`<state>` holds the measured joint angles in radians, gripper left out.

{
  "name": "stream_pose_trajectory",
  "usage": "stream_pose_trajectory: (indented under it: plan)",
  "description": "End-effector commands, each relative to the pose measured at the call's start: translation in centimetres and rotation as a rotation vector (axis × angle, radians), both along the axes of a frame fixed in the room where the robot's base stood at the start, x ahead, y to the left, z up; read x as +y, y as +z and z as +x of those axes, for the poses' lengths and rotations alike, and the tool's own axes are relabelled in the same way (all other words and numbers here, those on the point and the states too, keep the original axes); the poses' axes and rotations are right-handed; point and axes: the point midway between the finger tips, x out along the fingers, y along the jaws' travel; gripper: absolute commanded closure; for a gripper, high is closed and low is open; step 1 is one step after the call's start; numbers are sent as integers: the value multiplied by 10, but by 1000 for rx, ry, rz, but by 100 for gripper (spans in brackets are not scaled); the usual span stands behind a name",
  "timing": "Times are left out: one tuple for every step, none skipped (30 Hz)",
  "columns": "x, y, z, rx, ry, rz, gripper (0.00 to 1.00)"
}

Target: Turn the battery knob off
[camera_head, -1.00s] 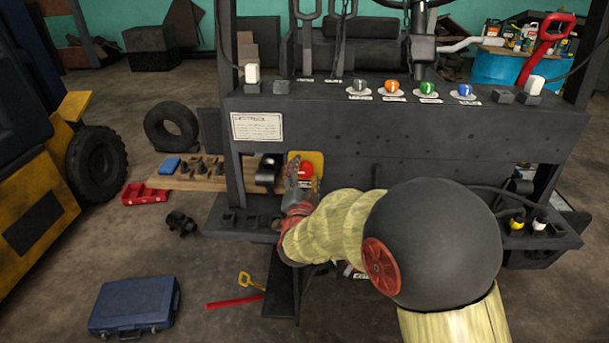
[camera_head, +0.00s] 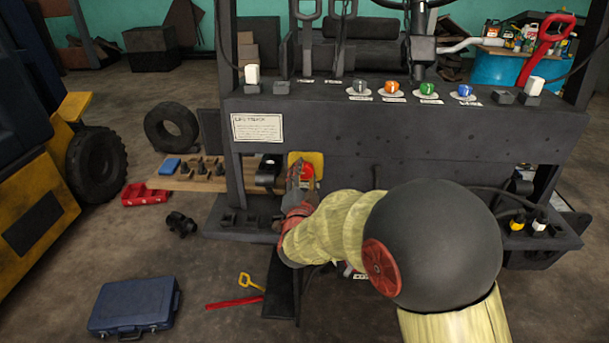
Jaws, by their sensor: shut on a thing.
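The battery knob (camera_head: 308,171) is red and sits on a yellow plate (camera_head: 317,158) low on the left of the forklift's dark front panel. My gripper (camera_head: 297,172) is at the knob's left side, its fingers shut on it. The fingers and wrist hide the knob's left and lower parts, so its exact angle cannot be read.
A black bracket (camera_head: 268,170) stands just left of the yellow plate. Grey, orange, green and blue knobs (camera_head: 428,88) line the panel's top. A blue case (camera_head: 134,306), a red bar (camera_head: 235,302) and a yellow-handled piece (camera_head: 250,282) lie on the floor.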

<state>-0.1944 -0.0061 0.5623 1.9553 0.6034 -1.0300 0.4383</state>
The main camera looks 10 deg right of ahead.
Motion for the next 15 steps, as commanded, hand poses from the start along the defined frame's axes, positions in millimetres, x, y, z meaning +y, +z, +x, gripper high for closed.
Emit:
stream_pose_trajectory:
  plan:
    - [0,0,0,2,0,-7,87]
    - [0,0,0,4,0,-12,87]
    - [0,0,0,7,0,-22,87]
    - [0,0,0,10,0,-30,87]
    - [0,0,0,14,0,-42,87]
    - [0,0,0,19,0,-58,87]
    - [0,1,0,24,0,-73,87]
    - [0,1,0,29,0,-89,87]
    - [0,1,0,36,-1,-114,87]
    - [0,1,0,43,-1,-133,87]
    - [0,1,0,51,-1,-154,87]
    - [0,1,0,61,-1,-185,87]
    - [0,1,0,69,-1,-210,87]
    - [0,1,0,77,-1,-235,87]
    - [-1,1,0,88,-1,-270,87]
